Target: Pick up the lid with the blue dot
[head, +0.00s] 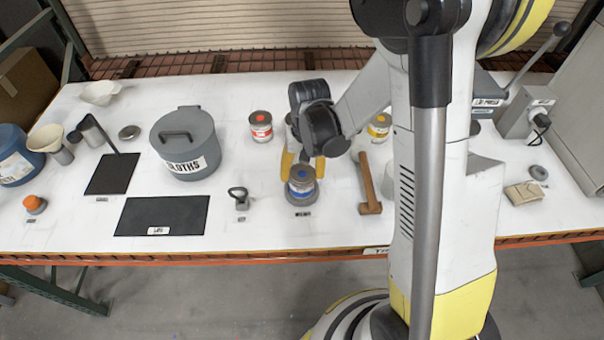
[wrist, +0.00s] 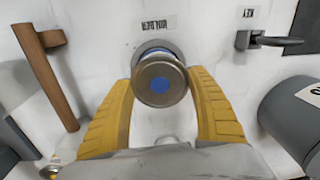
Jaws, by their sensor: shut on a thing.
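The grey lid with the blue dot (head: 302,174) is on top of a small can with a blue band (head: 301,188), in front of my arm in the head view. The lid (wrist: 160,84) also shows in the wrist view, with its blue dot facing the camera. My gripper (wrist: 161,84) has its yellow fingers on either side of the lid, shut on it. The can stands upright on a round grey holder (wrist: 172,46). The fingers' contact is partly hidden in the head view.
A red-marked can (head: 261,127) and a yellow-marked can (head: 379,127) stand farther back.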

